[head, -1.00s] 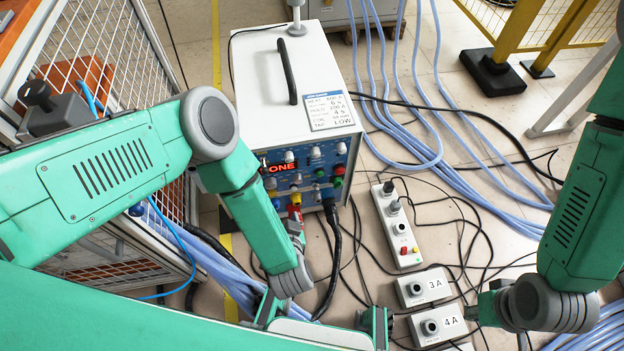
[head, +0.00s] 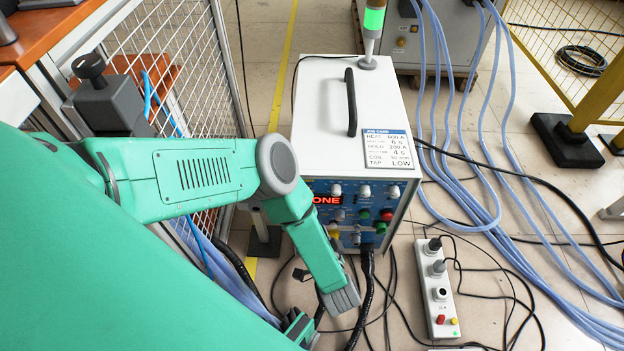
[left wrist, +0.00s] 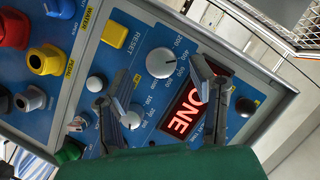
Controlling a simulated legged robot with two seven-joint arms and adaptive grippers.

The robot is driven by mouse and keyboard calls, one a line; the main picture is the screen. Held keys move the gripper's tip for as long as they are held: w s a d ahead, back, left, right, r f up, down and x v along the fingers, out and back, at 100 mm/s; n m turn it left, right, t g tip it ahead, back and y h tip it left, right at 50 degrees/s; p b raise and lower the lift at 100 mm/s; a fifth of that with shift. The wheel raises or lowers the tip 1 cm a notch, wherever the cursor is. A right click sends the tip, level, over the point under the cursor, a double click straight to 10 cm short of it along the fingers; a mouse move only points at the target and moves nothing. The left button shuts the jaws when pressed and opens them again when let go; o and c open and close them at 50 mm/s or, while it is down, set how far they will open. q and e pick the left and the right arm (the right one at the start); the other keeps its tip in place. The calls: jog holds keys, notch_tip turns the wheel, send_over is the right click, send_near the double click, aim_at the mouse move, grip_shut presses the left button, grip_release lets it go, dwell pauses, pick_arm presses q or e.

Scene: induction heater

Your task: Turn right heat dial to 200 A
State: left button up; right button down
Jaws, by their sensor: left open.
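The heater's blue control panel (head: 350,212) faces the camera, with white knobs along it and a red display (head: 327,200) reading "ONE". In the left wrist view the panel is tilted. A large white dial (left wrist: 161,62) with a scale marked 200, 400 and 600 lies just beyond my fingers. A smaller white dial (left wrist: 130,119) is beside the left-hand finger. I cannot tell their exact settings. My left gripper (left wrist: 165,95) is open in front of the panel, its fingers spread with the big dial seen between them; contact is unclear. My right gripper is out of view.
A job card (head: 388,150) on the heater's top lists HEAT 600 A and HOLD 200 A. A tower light (head: 374,18) glows green. A power strip (head: 437,290) and black cables lie right of the heater. Blue hoses (head: 480,190) cross the floor. A mesh fence (head: 170,60) stands left.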

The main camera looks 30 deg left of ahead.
pick_arm(q)
jog(key=shift+x, duration=1.45)
jog(key=c, duration=1.1)
jog(key=shift+c, duration=0.2)
jog(key=shift+s+n+t+h+p, duration=0.1)
jog(key=shift+n+t+h+p, duration=0.2)
jog(key=shift+n+h+p, duration=0.9)
jog(key=shift+s+n+t+h+p, duration=0.1)
jog(key=shift+n+t+h+p, duration=0.35)
jog(key=shift+n+p, duration=0.85)
jog(key=shift+n+b, duration=0.3)
